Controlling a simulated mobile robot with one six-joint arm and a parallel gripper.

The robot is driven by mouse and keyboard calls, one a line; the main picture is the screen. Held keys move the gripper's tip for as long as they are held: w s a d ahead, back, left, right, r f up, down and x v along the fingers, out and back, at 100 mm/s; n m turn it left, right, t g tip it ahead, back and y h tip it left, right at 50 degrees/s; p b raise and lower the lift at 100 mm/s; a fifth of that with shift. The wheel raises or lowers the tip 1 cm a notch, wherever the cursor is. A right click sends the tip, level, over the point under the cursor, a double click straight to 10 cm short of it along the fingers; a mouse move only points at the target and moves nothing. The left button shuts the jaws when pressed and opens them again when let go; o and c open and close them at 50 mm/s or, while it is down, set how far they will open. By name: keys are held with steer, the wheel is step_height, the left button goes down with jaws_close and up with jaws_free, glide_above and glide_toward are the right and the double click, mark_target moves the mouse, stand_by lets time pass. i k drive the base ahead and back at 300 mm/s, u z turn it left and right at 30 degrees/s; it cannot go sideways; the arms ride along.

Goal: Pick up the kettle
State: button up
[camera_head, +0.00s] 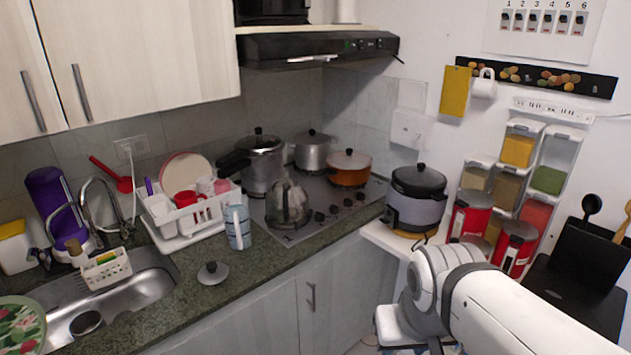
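The kettle (287,203) is a shiny grey metal one with a dark handle. It stands upright on the front left part of the stove (311,229), in front of a pressure cooker. My arm comes in from the lower right and bends in front of the white counter on the right. The fingers of my gripper do not show. No part of my arm touches the kettle, and a wide gap lies between them.
A pressure cooker (262,167), a steel pot (312,153) and an orange pot (348,169) stand behind the kettle. A blue-white jug (238,228) and dish rack (193,219) are at its left. A rice cooker (416,200) stands right. A loose lid (212,272) lies on the counter.

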mark_target(287, 201)
steer(key=u, duration=0.05)
steer(key=i, duration=1.55)
steer(key=u, duration=0.5)
steer(key=k, duration=0.85)
steer(key=u, duration=0.25)
steer(key=i, duration=0.85)
steer(key=z, duration=0.1)
